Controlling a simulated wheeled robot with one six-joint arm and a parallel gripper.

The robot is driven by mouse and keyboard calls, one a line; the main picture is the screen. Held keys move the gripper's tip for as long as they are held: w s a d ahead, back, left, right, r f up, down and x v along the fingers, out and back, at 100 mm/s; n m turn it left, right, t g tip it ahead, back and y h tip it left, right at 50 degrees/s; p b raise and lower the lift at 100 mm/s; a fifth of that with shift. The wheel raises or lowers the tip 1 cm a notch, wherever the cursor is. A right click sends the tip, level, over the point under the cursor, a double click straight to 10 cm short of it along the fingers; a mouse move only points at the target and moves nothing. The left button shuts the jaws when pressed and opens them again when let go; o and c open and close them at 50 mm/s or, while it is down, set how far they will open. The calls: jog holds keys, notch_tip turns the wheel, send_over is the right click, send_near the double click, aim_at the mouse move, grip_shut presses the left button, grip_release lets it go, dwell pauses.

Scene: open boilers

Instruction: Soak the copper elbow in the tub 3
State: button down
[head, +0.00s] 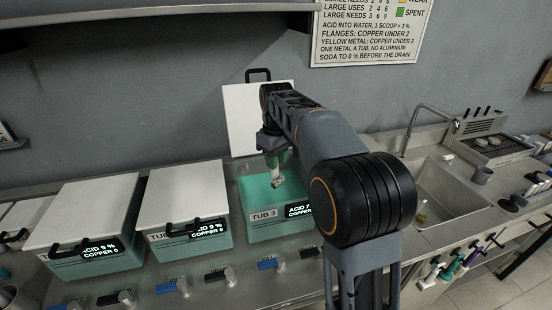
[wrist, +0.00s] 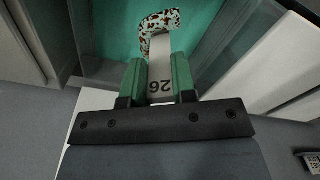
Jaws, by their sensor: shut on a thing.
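The copper elbow (wrist: 160,20) is a small bent piece with a white and brown speckled surface. A pale tag (wrist: 160,72) with upside-down digits joins it and sits between the green fingers of my gripper (wrist: 158,82), which is shut on it. In the head view, my gripper (head: 276,160) points down into tub 3 (head: 258,226), with the elbow (head: 278,182) hanging at its tip over the green liquid. I cannot tell whether the elbow touches the liquid. Tub 3 is open; its white lid (head: 240,112) stands raised behind it. Its display is partly cut off by my arm.
Two tubs with closed white lids (head: 186,192) (head: 85,210) stand to the left, displays reading acid 9 %. Knobs and coloured labels line the front edge. A sink (head: 450,195) with a tap lies to the right. A rule sign (head: 368,35) hangs on the wall.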

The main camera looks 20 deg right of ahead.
notch_tip(320, 180, down, 14)
jog(key=b, duration=0.8)
dwell(0.3)
jog(key=shift+r, duration=0.15)
dwell(3.5)
notch_tip(320, 180, up, 16)
jog(key=p, duration=1.4)
jog(key=shift+f, duration=0.2)
dwell(0.3)
